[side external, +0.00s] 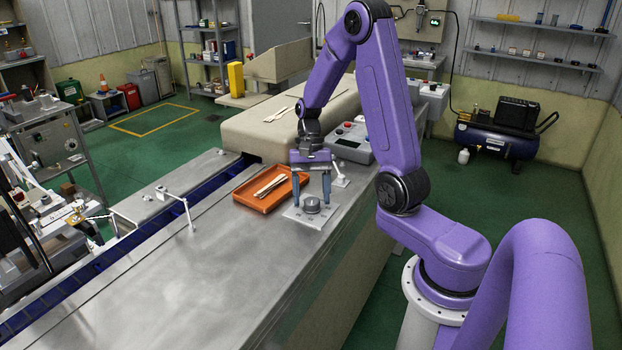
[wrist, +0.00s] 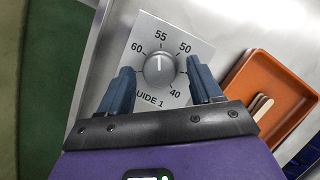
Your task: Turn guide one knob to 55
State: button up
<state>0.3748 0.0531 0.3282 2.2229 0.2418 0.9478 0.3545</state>
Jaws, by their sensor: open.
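The guide one knob (wrist: 160,70) is a round grey dial on a light plate (wrist: 147,24) marked 40 to 60, with part of the "GUIDE 1" label covered. Its white pointer line points up in the wrist view, roughly at the 55 mark. In the side view the knob (side external: 312,204) sits on its plate (side external: 293,213) on the metal bench. My gripper (wrist: 161,74) is open, with one blue finger on each side of the knob. Gaps show between the fingers and the knob in the wrist view. In the side view my gripper (side external: 311,197) points down over the knob.
An orange tray (side external: 250,206) with wooden sticks (side external: 270,186) lies close beside the plate. A control box (side external: 350,143) with buttons and a small bracket (side external: 341,174) stand behind my gripper. The bench (side external: 200,275) in front is clear.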

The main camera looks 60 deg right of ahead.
jog(key=v, duration=1.7)
jog(key=shift+r, duration=0.2)
jog(key=s+a+f+n+h, duration=0.2)
jog(key=a+n, duration=0.3)
jog(key=a, duration=0.3)
jog(key=s+a+f+n+h, duration=0.1)
jog(key=s+a+n, duration=0.2)
jog(key=a+n, duration=0.3)
jog(key=s+a+f+n+t, duration=0.1)
jog(key=s+a+f+n, duration=0.1)
jog(key=s+n, duration=0.4)
jog(key=s+a+f+n+t, duration=0.1)
jog(key=s+a+f+n, duration=0.2)
jog(key=s, duration=0.8)
jog(key=a+n, duration=0.2)
jog(key=n, duration=0.1)
jog(key=shift+a+f+n+t, duration=0.25)
jog(key=shift+n+t, duration=0.05)
jog(key=shift+t, duration=0.1)
